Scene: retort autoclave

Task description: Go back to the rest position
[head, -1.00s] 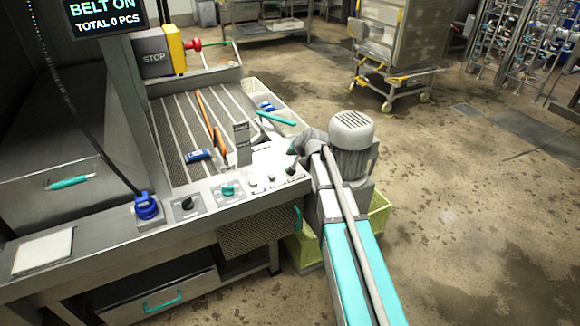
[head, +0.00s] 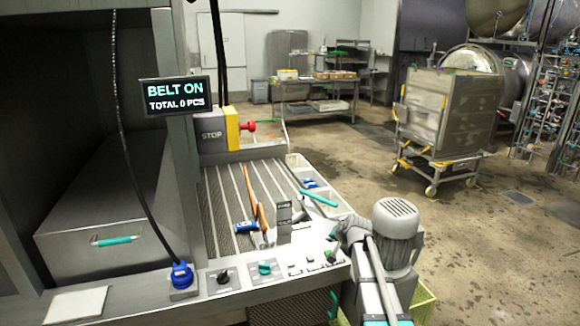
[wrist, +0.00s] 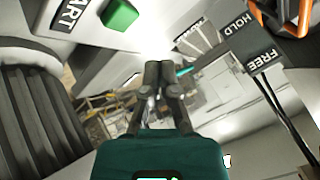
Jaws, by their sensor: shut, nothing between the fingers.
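My gripper shows in the wrist view (wrist: 160,78) with its two dark fingers together and nothing between them. It is close to the control panel, near a green button (wrist: 121,15) and signs reading HOLD (wrist: 236,24) and FREE (wrist: 262,60). Whether the fingers touch anything is not clear. In the head view my arm reaches to the right end of the control panel (head: 240,290). My wrist is bent there, and the fingertips are hard to make out.
The ribbed belt (head: 225,200) carries a blue item (head: 246,227) and an orange-handled tool (head: 260,215). A screen (head: 175,95) reads BELT ON, TOTAL 0 PCS. A STOP box (head: 212,137) stands behind. A wheeled cart (head: 445,110) stands back right; the floor before it is clear.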

